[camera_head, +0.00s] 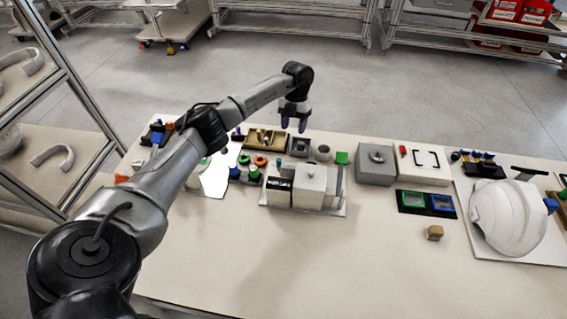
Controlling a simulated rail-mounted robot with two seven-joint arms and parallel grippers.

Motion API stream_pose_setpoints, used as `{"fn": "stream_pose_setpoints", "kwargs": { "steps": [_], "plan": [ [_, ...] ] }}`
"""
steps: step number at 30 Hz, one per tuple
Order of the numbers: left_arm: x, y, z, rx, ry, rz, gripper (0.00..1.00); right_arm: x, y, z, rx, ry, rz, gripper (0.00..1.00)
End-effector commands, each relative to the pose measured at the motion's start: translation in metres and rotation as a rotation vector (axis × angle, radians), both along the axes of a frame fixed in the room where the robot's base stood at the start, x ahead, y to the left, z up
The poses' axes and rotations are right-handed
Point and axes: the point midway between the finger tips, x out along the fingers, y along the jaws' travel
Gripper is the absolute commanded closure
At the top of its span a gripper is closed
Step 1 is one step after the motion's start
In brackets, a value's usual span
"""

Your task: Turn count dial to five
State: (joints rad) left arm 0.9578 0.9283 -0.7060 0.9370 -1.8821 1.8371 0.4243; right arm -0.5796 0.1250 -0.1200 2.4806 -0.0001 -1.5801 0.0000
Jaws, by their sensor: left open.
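A grey box (375,177) stands on the table right of the middle, with a round knob (377,156) on its top. The knob looks like the count dial, but its marks are too small to read. My left arm reaches in from the left, and my left gripper (294,123) hangs fingers down above the back of the table. It is left of the grey box, clear of the knob, open with nothing between its fingers. My right gripper is not in view.
A white-grey device (311,185) stands left of the grey box. The front table (330,270) is clear.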

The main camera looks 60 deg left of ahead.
Motion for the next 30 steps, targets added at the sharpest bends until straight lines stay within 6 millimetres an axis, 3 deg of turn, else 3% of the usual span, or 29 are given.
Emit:
{"fn": "stream_pose_setpoints", "kwargs": {
  "steps": [6,11,24,30],
  "plan": [
    [-0.022,-0.003,0.005,-0.013,0.147,0.015,0.49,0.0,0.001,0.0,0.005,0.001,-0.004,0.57],
    [-0.027,-0.006,-0.007,-0.007,0.157,0.039,0.49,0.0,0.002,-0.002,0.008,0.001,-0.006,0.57],
    [-0.051,-0.023,-0.079,-0.008,0.156,0.038,0.49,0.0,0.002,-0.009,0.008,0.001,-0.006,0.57],
    [-0.059,-0.029,-0.104,-0.009,0.154,0.038,0.49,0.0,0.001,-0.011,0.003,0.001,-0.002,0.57]
  ]
}}
